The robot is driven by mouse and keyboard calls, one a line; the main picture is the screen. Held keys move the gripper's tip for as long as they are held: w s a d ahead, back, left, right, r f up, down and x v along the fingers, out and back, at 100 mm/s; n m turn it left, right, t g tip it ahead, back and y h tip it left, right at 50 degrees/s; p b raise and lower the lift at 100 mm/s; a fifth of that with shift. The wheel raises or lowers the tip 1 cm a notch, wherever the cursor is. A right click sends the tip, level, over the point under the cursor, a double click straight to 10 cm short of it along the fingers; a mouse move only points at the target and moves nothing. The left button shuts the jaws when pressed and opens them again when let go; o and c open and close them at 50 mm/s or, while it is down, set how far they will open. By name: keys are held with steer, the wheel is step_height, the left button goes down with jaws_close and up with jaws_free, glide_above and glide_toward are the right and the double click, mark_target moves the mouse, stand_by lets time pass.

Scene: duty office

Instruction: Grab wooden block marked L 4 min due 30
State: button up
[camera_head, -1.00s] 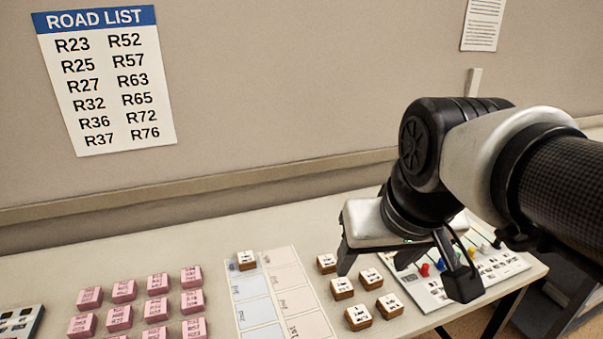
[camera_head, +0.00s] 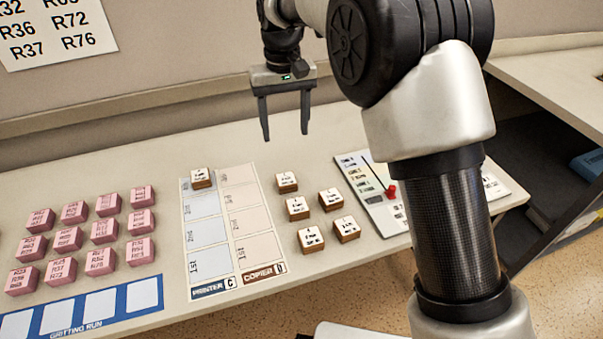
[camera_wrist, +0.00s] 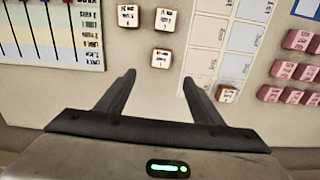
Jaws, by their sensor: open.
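Several wooden blocks with white lettered tops stand on the table; their print is too small for me to tell which is L 4 min due 30. A loose group right of the printer/copier sheet includes a back block (camera_head: 287,182), which also shows in the wrist view (camera_wrist: 161,57), and a front block (camera_head: 311,239). Another block (camera_head: 201,178) sits at the top of the sheet's printer column, also in the wrist view (camera_wrist: 227,94). My gripper (camera_head: 286,135) is open and empty, above the table behind the group. In the wrist view, its fingertips (camera_wrist: 158,82) point toward the back block.
The printer/copier sheet (camera_head: 230,270) lies left of the group. Pink blocks (camera_head: 103,232) stand in rows farther left, behind the blue gritting run strip (camera_head: 140,294). A white board with coloured pegs (camera_head: 368,200) lies close on the right, partly hidden by my arm.

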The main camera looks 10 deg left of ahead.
mark_target(286, 179)
steer(key=f+b, duration=0.2)
steer(key=f, duration=0.6)
steer(key=f+b, duration=0.1)
steer(key=f, duration=0.7)
steer(key=shift+a+f+b, duration=0.2)
steer(key=shift+f+b, duration=0.2)
steer(key=shift+r, duration=0.1)
steer(key=c, duration=1.2)
